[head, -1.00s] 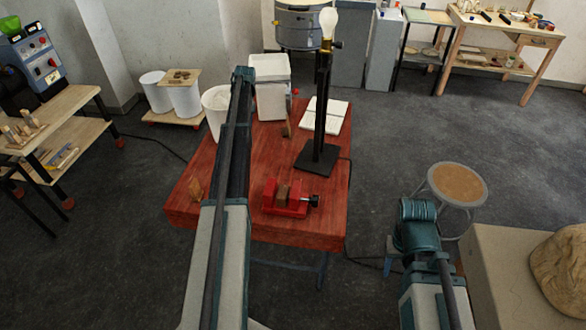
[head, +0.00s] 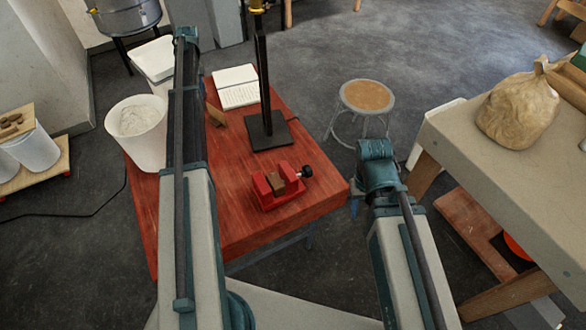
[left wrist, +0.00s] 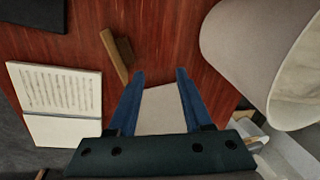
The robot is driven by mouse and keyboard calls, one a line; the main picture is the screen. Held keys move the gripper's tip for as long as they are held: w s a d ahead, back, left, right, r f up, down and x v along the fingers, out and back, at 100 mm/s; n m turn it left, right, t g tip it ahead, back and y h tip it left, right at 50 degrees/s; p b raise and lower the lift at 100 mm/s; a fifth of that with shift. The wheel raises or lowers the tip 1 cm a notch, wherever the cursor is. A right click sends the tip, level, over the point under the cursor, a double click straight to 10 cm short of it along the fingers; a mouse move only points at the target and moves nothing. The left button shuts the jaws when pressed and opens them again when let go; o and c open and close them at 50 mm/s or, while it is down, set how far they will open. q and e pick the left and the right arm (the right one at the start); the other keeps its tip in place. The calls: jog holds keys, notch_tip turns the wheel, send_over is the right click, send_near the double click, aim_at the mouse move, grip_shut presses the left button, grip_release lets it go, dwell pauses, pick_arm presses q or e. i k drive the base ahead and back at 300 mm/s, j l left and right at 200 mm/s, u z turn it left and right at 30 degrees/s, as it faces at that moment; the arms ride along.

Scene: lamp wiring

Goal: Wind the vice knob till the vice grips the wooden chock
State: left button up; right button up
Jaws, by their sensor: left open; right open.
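The red vice (head: 264,193) sits near the front right of the red table in the head view. The brown wooden chock (head: 275,182) stands between its jaws; I cannot tell whether they touch it. The black vice knob (head: 306,172) sticks out on the vice's right side. My right gripper (head: 355,192) shows only as a small blue part beyond the table's right corner, apart from the knob. My left gripper (left wrist: 160,73) is open and empty over the table in the left wrist view. In the head view my left arm hides it.
A black lamp stand (head: 267,132) stands behind the vice. An open book (head: 237,88), a wooden piece (head: 215,115) and a white bucket (head: 138,130) are farther back or left. A stool (head: 367,97) and a pale table with a sack (head: 515,112) are on the right.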

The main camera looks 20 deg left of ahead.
aim_at(306, 171)
jog(key=k+j+z, duration=0.25)
jog(key=j, duration=0.25)
jog(key=k+j+z, duration=0.1)
jog(key=j+z, duration=0.15)
jog(key=j, duration=0.25)
jog(key=k+j+z, duration=0.25)
jog(key=j, duration=0.2)
jog(key=k+j+z, duration=0.65)
jog(key=j, duration=0.15)
jog(key=k+j+z, duration=0.25)
jog(key=j+z, duration=0.15)
jog(key=k+j+z, duration=0.2)
jog(key=j+z, duration=0.15)
jog(key=k+j+z, duration=0.35)
jog(key=j, duration=0.15)
jog(key=j+z, duration=0.35)
jog(key=k+j+z, duration=0.1)
jog(key=j+z, duration=0.3)
jog(key=j, duration=0.15)
